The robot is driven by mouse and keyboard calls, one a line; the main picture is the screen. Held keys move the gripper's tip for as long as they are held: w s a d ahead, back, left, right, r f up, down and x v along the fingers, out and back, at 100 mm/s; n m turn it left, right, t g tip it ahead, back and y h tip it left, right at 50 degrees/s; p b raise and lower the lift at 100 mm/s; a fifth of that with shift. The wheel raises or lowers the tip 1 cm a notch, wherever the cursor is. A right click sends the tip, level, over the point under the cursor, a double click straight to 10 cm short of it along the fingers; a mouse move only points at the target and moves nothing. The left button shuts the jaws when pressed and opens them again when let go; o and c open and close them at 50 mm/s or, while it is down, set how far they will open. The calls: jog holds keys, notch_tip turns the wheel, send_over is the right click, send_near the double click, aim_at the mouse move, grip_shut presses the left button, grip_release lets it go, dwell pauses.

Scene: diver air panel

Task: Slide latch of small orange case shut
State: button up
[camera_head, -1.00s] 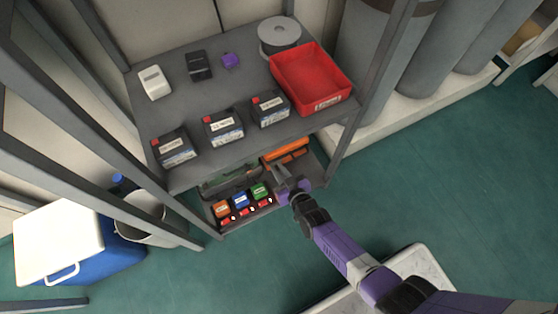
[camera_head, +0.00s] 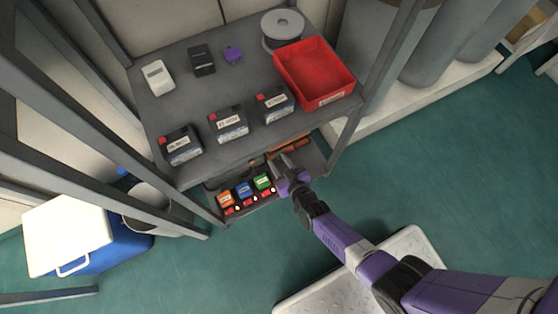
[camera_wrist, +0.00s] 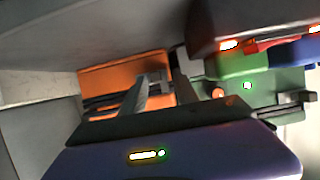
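An orange case (camera_head: 293,144) lies at the back right of the lower shelf, partly hidden by the upper shelf. It also shows in the wrist view (camera_wrist: 122,70), straight beyond my fingers, with dark parts along its near side. A smaller orange box (camera_head: 225,199) with a white label stands at the left end of the front row; I cannot tell which is the named case. No latch position is readable. My gripper (camera_head: 284,163) is over the right part of the lower shelf. Its fingers are apart and empty in the wrist view (camera_wrist: 160,92), and I cannot tell whether they touch the case.
A blue box (camera_head: 243,189) and a green box (camera_head: 263,181) stand left of my gripper, with red parts in front. The upper shelf (camera_head: 205,82) hangs close above, carrying batteries and a red bin (camera_head: 312,70). A post bounds the right side.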

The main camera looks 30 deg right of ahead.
jog(key=p+v, duration=0.4)
jog(key=v, duration=0.2)
jog(key=shift+s+r, duration=0.2)
jog(key=shift+s, duration=0.05)
jog(key=shift+s+r, duration=0.15)
jog(key=shift+s, duration=0.45)
notch_tip(320, 180, up, 9)
jog(key=w+a+t+y, duration=0.1)
jog(key=t, duration=0.1)
jog(key=s+d+r+h, duration=0.1)
jog(key=s+d+r, duration=0.1)
jog(key=s+r, duration=1.2)
jog(key=s+d+r, duration=0.1)
jog(key=s+r, duration=0.8)
jog(key=r, duration=0.9)
notch_tip(320, 180, up, 32)
jog(key=p, duration=3.2)
jog(key=shift+s+d+g+p, duration=0.2)
jog(key=shift+s+g+p, duration=0.1)
jog(key=shift+s, duration=0.05)
